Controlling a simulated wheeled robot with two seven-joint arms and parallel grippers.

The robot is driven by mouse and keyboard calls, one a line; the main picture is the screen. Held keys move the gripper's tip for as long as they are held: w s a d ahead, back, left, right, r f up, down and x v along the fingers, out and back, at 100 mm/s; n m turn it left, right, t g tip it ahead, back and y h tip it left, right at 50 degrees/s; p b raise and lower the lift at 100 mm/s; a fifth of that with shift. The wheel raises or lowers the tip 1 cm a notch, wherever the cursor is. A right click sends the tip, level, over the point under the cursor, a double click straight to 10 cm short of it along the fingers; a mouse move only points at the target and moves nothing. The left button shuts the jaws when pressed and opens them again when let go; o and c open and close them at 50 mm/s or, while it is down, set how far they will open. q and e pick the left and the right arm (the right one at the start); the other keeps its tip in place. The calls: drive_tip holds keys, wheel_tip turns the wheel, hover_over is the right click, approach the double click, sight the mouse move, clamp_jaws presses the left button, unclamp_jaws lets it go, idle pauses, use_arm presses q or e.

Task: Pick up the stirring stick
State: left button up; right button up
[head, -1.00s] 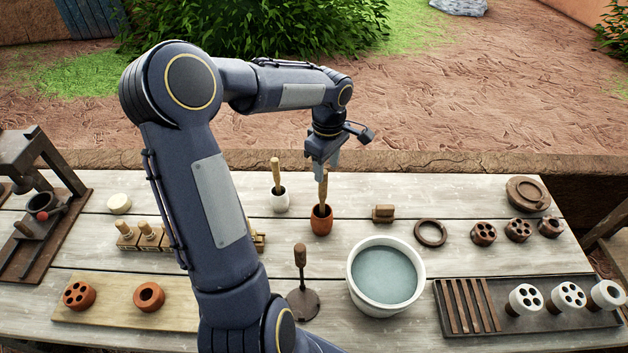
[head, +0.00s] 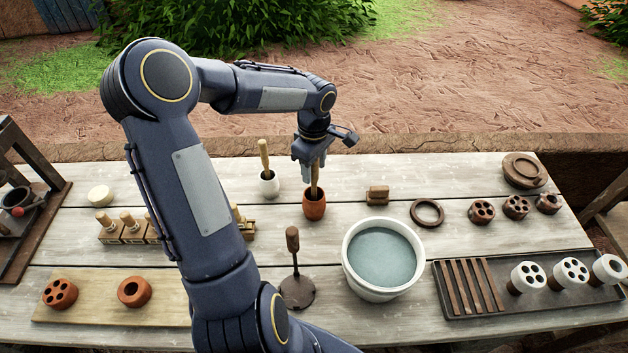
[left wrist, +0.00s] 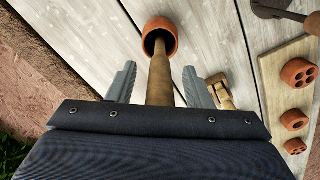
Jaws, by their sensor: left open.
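A wooden stick (head: 315,186), taken as the stirring stick, stands in a terracotta cup (head: 314,207) at the middle of the table. My left gripper (head: 314,170) is over the cup with its fingers pointing down around the stick's upper part. In the left wrist view the stick (left wrist: 160,75) runs between the two open fingers, with a gap on each side, into the cup (left wrist: 161,30). The stick's lower end is hidden inside the cup. My right gripper is not in view.
A water bucket (head: 350,270) is at front right, a dark tool on a round base (head: 297,292) at front. A small wooden block (head: 377,194) and a ring (head: 427,213) lie right of the cup.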

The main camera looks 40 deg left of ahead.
use_arm(q)
clamp_jaws()
drive_tip(key=shift+r, duration=0.15)
